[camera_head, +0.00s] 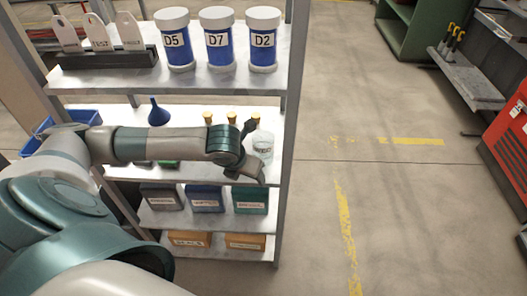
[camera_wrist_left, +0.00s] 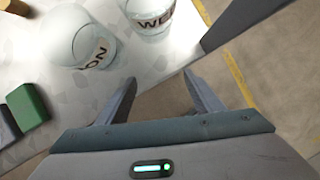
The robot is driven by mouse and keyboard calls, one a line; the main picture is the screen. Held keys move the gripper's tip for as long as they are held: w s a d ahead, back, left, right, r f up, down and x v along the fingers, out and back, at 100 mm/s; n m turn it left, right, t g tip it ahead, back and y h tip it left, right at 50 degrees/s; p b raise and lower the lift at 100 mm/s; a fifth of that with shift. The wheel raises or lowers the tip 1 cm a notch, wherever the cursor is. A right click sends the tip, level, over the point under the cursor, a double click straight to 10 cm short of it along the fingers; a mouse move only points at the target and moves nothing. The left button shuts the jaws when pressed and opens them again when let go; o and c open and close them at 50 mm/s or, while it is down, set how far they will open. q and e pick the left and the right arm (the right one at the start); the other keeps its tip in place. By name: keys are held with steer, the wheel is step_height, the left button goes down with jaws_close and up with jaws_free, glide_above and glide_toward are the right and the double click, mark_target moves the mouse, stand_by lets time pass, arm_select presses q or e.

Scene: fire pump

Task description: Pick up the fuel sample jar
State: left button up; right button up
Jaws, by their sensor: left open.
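A clear jar (camera_head: 264,146) with a label stands at the right end of the middle shelf in the head view. The left wrist view shows two clear jars on that shelf: one with label letters "WE" (camera_wrist_left: 150,12) and one with a label ending in "ON" (camera_wrist_left: 78,38). I cannot tell which is the fuel sample jar. My left gripper (camera_head: 255,150) reaches in from the left at the shelf's right end, partly covering the jars. In the left wrist view its fingers (camera_wrist_left: 160,82) are apart with nothing between them, and both jars are beyond the tips. My right gripper is out of view.
A shelf post (camera_wrist_left: 228,22) stands close to the right of the "WE" jar. Blue D5, D7 and D2 canisters (camera_head: 220,42) stand on the top shelf above. A blue funnel (camera_head: 158,112) and a green block (camera_wrist_left: 27,106) are also on the middle shelf.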

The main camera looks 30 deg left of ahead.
mark_target(263, 150)
arm_select(q)
steer(key=shift+w+r, duration=0.1)
steer(key=shift+w, duration=0.45)
steer(key=w, duration=0.1)
steer(key=w+p, duration=0.2)
steer(key=shift+w+a+r, duration=0.15)
steer(key=shift+a, duration=0.15)
steer(key=shift+w+a+p, duration=0.15)
steer(key=shift+w+p, duration=0.35)
steer(key=shift+w, duration=0.5)
steer(key=shift+w+f, duration=0.2)
steer(key=shift+w, duration=0.05)
steer(key=shift+w+a, duration=0.1)
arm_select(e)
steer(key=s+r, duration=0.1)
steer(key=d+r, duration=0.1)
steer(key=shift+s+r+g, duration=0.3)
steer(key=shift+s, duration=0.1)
